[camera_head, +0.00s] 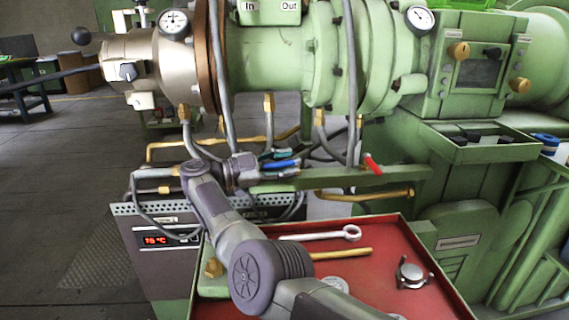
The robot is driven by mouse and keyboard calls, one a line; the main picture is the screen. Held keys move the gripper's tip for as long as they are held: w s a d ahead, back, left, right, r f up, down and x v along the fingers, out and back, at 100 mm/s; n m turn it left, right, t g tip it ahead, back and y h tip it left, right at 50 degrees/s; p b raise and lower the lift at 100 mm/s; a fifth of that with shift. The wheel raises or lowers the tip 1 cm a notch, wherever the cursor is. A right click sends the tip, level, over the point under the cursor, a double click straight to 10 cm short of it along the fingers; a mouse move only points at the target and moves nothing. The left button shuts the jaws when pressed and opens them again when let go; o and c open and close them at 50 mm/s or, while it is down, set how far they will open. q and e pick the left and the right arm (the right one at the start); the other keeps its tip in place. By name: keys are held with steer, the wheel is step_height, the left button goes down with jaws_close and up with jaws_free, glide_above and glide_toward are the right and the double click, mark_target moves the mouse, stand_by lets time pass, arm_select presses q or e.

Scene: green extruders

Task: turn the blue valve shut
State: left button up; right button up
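The blue valve's lever (283,164) shows just below the middle of the green extruder barrel, among pipes and hoses. It lies roughly level, pointing right. My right gripper (250,171) is dark grey, at the left end of the blue lever. It is at or very near the lever; contact cannot be made out. The fingers are small and blend with the pipes, so their opening is unclear. The valve body is partly hidden behind the gripper and hoses. My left gripper is not in view.
A red-handled valve (372,164) sits to the right on the green rail. A red tray (385,245) with a wrench (325,235) and a metal knob (411,273) lies below. A heater box (165,238) reading 15 °C stands left. Hoses crowd the valve. Open floor lies left.

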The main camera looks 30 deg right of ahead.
step_height(320, 180, up, 10)
stand_by(0.6)
steer(key=shift+c, duration=0.3)
